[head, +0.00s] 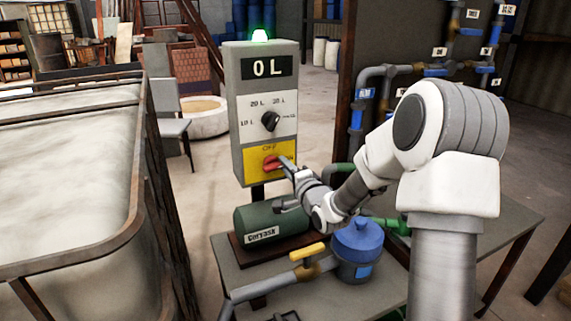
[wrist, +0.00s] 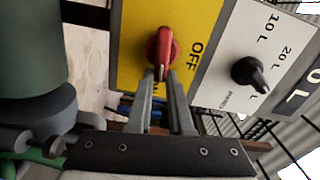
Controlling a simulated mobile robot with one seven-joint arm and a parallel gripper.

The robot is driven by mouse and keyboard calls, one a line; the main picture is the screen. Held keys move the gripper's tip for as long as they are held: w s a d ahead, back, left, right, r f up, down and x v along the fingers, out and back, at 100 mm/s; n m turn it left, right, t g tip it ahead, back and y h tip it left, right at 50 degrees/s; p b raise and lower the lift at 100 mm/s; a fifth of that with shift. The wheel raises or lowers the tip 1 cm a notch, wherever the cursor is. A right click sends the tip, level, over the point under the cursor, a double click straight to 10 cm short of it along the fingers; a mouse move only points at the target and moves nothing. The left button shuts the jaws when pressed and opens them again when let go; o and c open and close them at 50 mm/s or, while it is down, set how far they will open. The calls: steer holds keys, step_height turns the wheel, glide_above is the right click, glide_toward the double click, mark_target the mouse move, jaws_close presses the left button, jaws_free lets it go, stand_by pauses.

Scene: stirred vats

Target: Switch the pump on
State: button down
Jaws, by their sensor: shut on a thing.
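A grey control box (head: 236,110) on a post has a display reading 0 L (head: 267,67) and a lit green lamp (head: 259,36) on top. Its yellow panel (head: 250,165) carries a red rotary switch (head: 271,163), with OFF printed above it. My gripper (head: 284,162) reaches in from the right and is shut on the red switch. In the wrist view the fingertips (wrist: 161,76) are at one end of the red handle (wrist: 163,50). The handle lies crosswise, not pointing at OFF (wrist: 196,55). A label beside the fingers is mostly hidden.
A black dial (head: 270,121) marked in litres sits above the switch. Below are a green motor (head: 270,222), a yellow-handled valve (head: 307,252) and a blue-lidded vessel (head: 357,240) on a table. A large railed vat (head: 70,180) stands at the left.

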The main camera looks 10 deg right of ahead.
steer(key=shift+a+f+m, duration=0.2)
steer(key=shift+f+m, duration=0.1)
steer(key=shift+m, duration=0.4)
